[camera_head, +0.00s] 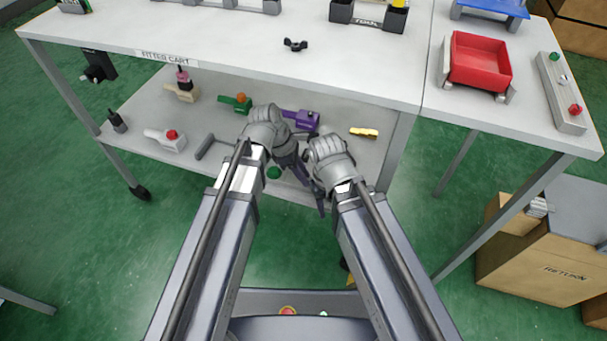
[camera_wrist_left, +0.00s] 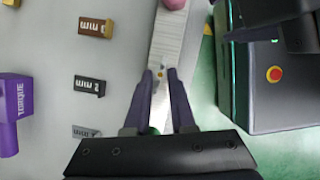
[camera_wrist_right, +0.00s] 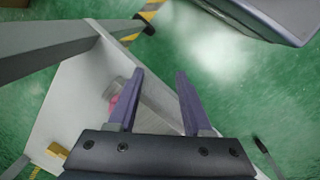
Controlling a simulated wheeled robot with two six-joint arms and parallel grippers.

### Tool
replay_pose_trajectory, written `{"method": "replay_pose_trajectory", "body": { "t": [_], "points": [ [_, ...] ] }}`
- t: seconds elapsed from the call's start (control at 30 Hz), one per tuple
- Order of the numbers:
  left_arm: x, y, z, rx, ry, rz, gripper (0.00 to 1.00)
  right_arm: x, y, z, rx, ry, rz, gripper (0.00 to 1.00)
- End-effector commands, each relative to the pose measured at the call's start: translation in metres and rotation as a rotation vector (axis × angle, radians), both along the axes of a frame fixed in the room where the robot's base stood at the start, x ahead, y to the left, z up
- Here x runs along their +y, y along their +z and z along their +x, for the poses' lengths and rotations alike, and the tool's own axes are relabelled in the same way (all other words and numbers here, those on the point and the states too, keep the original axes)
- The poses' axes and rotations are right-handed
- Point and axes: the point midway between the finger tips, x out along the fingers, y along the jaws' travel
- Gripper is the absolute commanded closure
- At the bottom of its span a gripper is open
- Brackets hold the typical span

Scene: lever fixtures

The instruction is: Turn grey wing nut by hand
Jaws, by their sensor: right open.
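The wing nut (camera_head: 295,44) is a small dark grey piece with two wings, lying or standing on the white top of the cart, in the head view only. My left gripper (camera_head: 301,172) is well below and in front of it, by the lower shelf's front edge. Its fingers also show in the left wrist view (camera_wrist_left: 160,73), partly apart with nothing held between them. My right gripper (camera_head: 319,200) is beside the left one, slightly lower and to the right. Its fingers are apart and empty in the right wrist view (camera_wrist_right: 160,75). Neither gripper touches the wing nut.
The cart's top (camera_head: 220,40) is clear around the wing nut; its front edge lies between it and my grippers. A red bin (camera_head: 478,62) stands at the right. The lower shelf holds several tools, including a purple one (camera_head: 301,119). A cardboard box (camera_head: 540,265) stands at the lower right.

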Motion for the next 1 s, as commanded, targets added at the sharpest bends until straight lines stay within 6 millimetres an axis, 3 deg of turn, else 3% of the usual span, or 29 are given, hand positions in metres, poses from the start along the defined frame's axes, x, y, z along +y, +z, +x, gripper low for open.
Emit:
{"method": "replay_pose_trajectory", "body": {
  "t": [0.17,0.67,1.0],
  "points": [
    [0.0001,0.0000,-0.0001,0.000,0.000,0.000,1.00,0.0000,0.0000,0.0000,0.000,0.000,0.000,0.50],
    [0.0001,0.0000,0.0006,0.001,-0.020,0.000,1.00,0.0000,-0.0001,0.0000,0.000,0.000,0.000,0.50],
    [-0.0005,-0.0001,0.0045,0.002,-0.220,0.000,1.00,0.0000,-0.0001,0.0000,0.000,0.000,0.000,0.50]
  ]
}}
